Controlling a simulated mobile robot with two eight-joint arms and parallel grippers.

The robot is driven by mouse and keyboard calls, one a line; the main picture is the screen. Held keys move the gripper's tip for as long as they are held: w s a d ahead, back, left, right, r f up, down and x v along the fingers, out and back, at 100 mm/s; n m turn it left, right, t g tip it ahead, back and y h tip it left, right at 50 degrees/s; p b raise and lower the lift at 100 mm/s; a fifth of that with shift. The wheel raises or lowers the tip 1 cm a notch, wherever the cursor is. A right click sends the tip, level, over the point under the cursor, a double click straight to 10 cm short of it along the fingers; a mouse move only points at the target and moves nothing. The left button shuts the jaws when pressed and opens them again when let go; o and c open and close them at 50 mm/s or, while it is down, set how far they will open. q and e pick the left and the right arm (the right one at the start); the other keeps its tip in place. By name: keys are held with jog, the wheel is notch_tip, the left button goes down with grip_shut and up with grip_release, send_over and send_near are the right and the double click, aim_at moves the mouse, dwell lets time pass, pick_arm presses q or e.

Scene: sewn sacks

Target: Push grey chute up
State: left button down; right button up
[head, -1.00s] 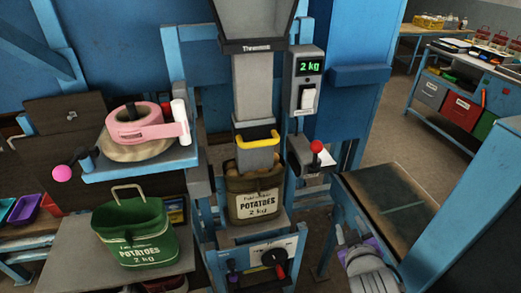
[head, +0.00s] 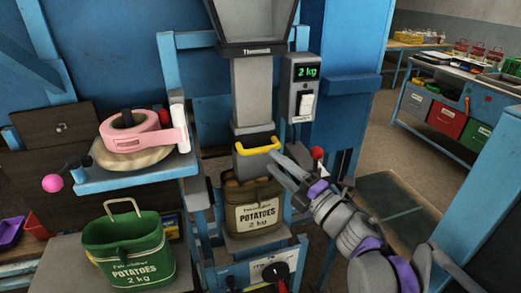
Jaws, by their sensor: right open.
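The grey chute (head: 258,164) hangs below the hopper tube and has a yellow handle (head: 259,147) across its front. Its lower end reaches into the mouth of a brown potato sack (head: 254,213) marked 2 kg. My right gripper (head: 282,164) is open at the right end of the yellow handle, close beside the chute. I cannot tell whether its fingers touch the handle. My left gripper is not in view.
A red-knobbed lever (head: 317,153) stands just behind my right wrist. A scale display (head: 303,71) reads 2 kg. A green sack (head: 128,248) stands at the lower left. A pink tape roll (head: 133,132) sits on the blue shelf (head: 135,178).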

aim_at(260, 150)
jog(key=x, duration=0.6)
jog(key=shift+w+a, duration=0.15)
jog(key=shift+w, duration=0.05)
jog(key=shift+c, duration=0.2)
grip_shut()
dwell(1.0)
